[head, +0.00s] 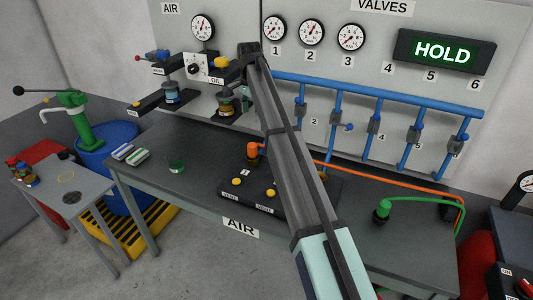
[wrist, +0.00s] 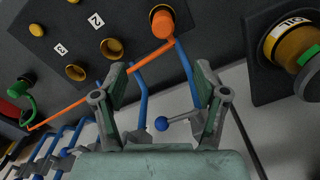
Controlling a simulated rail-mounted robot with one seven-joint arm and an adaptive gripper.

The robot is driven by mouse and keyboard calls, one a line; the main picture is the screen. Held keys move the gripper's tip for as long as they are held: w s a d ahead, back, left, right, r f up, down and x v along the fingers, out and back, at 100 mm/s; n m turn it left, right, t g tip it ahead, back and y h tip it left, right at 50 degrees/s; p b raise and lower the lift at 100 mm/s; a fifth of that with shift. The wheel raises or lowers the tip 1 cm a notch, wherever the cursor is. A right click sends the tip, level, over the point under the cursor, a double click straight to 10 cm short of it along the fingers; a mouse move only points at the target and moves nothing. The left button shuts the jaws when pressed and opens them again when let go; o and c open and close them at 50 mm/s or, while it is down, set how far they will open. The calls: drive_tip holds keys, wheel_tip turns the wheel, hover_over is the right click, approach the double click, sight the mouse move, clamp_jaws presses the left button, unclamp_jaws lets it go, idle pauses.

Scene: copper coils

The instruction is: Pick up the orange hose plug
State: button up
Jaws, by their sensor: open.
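The orange hose plug (head: 254,151) stands upright in the dark socket panel (head: 234,197) on the workbench, by the label 1. In the wrist view the orange plug (wrist: 162,22) is at the top centre, with its orange hose (wrist: 100,82) running to the lower left. My gripper (wrist: 163,75) is open and empty. Its two fingers frame a gap below the plug in the wrist view, and neither touches it. In the head view my arm crosses the middle and covers part of the panel and hose; the fingers are not clear there.
Blue pipes with valves (head: 373,127) line the wall behind the bench. An oil unit (wrist: 298,45) is at the right of the wrist view. A green plug (head: 382,209) with a green hose stands on the bench's right. The bench's front left (head: 150,172) has clear room.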

sight(252, 144)
wheel_tip(252, 144, down, 11)
drive_tip(key=p, duration=0.3)
drive_tip(key=shift+w+a+f+p, duration=0.15)
drive_tip(key=shift+f+p, duration=0.65)
drive_tip(key=shift+f, duration=0.75)
drive_tip(key=shift+w+f+p, duration=0.1)
drive_tip(key=shift+f+p, duration=0.65)
drive_tip(key=shift+f, duration=0.75)
drive_tip(key=c, duration=1.3)
